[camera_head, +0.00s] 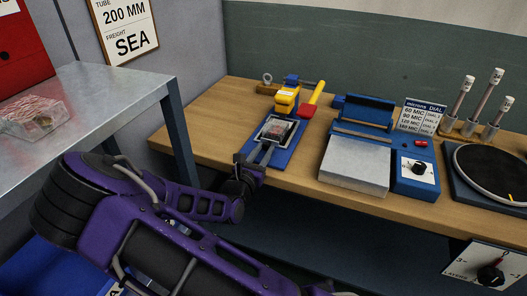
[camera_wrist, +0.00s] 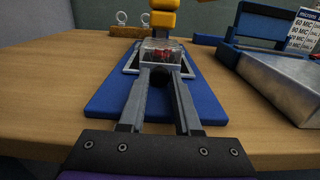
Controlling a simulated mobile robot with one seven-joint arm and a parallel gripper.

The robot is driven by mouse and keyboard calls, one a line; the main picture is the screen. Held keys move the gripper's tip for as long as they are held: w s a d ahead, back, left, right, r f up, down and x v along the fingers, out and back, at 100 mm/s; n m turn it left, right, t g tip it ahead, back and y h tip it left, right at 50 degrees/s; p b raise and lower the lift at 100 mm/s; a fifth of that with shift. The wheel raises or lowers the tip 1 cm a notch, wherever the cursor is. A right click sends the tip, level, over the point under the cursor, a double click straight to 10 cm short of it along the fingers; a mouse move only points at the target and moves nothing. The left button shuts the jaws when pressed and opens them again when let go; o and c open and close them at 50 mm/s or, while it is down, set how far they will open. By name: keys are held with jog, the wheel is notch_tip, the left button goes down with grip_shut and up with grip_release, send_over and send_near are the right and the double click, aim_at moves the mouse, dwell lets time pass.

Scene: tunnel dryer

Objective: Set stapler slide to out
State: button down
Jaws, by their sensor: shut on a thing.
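The stapler has a yellow and blue head (camera_head: 287,97) standing at the back of a flat blue base (camera_head: 284,156); both the head (camera_wrist: 163,18) and the base (camera_wrist: 212,108) show in the wrist view. On the base lies the slide, a pale metal frame (camera_wrist: 131,68) carrying a small clear box (camera_wrist: 165,44) with red contents. A dark round knob (camera_wrist: 158,79) is at its near side. My gripper (camera_wrist: 160,74) reaches in from the front, its fingers on either side of the knob and shut on it. The fingers partly hide the slide.
Right of the stapler stand a blue device with a grey plate (camera_head: 353,165) and a dial box (camera_head: 417,172). A metal table (camera_head: 90,100) with a clear tray is at left. The wooden bench (camera_head: 210,118) is clear left of the base.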

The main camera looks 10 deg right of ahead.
jog(key=p+v, duration=0.3)
jog(key=v, duration=0.4)
jog(key=shift+s+a, duration=0.25)
jog(key=shift+s, duration=0.1)
jog(key=shift+f, duration=0.1)
jog(key=c, duration=0.6)
grip_release()
jog(key=shift+s, duration=0.1)
jog(key=shift+c, duration=0.2)
jog(key=shift+a, duration=0.1)
jog(key=v, duration=1.7)
jog(key=shift+s+p, duration=0.15)
jog(key=shift+p, duration=0.2)
